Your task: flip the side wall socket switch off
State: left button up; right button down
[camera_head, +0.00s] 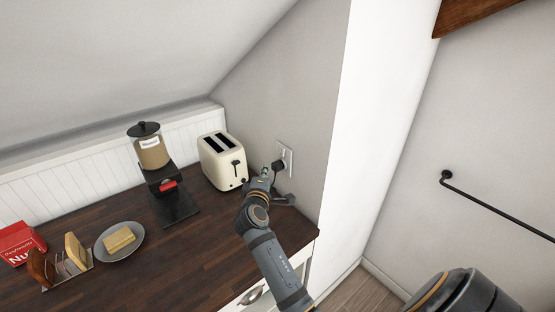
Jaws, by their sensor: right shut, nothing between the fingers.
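The side wall socket (287,152) is a white plate on the grey side wall, right of the toaster. A black plug (278,166) sits at its lower part. The switch itself is too small to make out. My right gripper (276,181) is shut and empty, just below the socket and close to the plug. I cannot tell whether it touches the plug or the wall. My left gripper is not in view.
A cream toaster (222,163) stands just left of my right gripper. A jar dispenser (152,152), a plate with butter (120,241), a toast rack (68,268) and a red box (20,243) are further left. The dark wooden worktop (170,270) is clear in front.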

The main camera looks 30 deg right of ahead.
aim_at(279, 153)
jog(key=w+d, duration=0.2)
jog(key=d, duration=0.1)
jog(key=w+d+f+b, duration=0.1)
jog(key=w+d, duration=0.1)
jog(key=d, duration=0.1)
jog(key=w+d, duration=0.2)
jog(key=d, duration=0.1)
jog(key=shift+f+b, duration=0.25)
jog(key=shift+b, duration=0.15)
jog(key=shift+a, duration=0.1)
